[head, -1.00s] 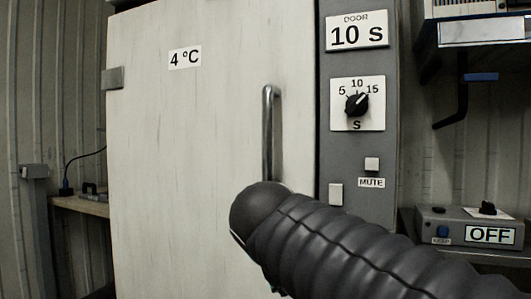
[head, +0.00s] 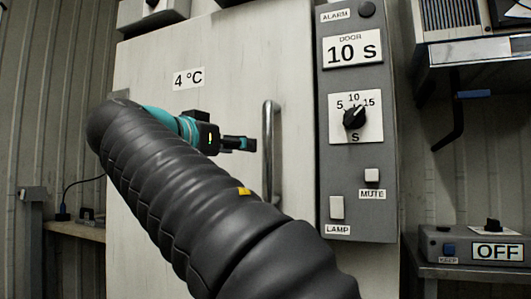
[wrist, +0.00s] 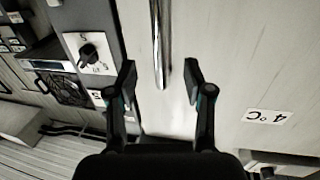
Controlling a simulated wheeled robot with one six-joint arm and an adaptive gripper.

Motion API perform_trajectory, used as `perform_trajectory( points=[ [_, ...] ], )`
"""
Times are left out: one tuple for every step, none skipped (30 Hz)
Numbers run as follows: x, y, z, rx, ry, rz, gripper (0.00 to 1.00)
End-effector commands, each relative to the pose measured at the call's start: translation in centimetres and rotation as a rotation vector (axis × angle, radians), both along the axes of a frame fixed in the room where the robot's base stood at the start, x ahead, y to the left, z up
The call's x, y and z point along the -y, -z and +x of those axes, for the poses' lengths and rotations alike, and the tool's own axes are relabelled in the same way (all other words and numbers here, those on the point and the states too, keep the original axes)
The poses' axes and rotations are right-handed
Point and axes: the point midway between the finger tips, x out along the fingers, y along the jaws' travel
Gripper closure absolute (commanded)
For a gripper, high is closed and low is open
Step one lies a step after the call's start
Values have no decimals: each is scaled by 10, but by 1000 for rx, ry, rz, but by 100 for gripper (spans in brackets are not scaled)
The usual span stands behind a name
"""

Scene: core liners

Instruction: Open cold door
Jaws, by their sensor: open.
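The cold door (head: 225,60) is a pale panel with a "4 °C" label (head: 188,78), and it looks shut. Its handle (head: 270,150) is an upright metal bar near the door's right edge. In the wrist view the handle (wrist: 160,45) runs down from the top, and its end lies between the fingers' lines, ahead of them. My gripper (wrist: 158,70) is open and empty, with one finger on each side of the handle's line. In the head view my gripper (head: 240,144) is just left of the handle. I cannot tell whether it touches the handle.
A grey control panel (head: 340,220) right of the door carries a "10 S" display (head: 352,49), a dial (head: 354,117), and mute and lamp buttons. A shelf (head: 480,52) and a box marked OFF (head: 470,246) stand at the right. A wooden bench (head: 75,230) is at the left.

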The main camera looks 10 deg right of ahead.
Motion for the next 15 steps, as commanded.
perform_trajectory(
  points=[
    [8, 0, 6, -1, 6, 0, 48],
    [12, 0, 10, -1, 5, 0, 48],
    [18, 0, 15, -2, 6, -1, 48],
    [22, 0, 19, -2, 5, -1, 48],
    [26, 0, 22, -2, 5, -1, 48],
    [31, 0, 28, -3, 5, 0, 48],
    [35, 0, 32, -4, 5, -1, 48],
    [39, 0, 35, -4, 5, -1, 48],
    [45, 0, 40, -3, 5, -1, 48],
    [49, 0, 44, -4, 4, -1, 48],
    [53, 0, 48, -4, 4, -1, 48],
    [57, 0, 52, -4, 3, -1, 48],
    [61, 0, 55, -4, 4, -1, 48],
    [64, 0, 58, -3, 4, -1, 48],
    [68, 0, 62, -4, 3, -1, 48]
  ],
)
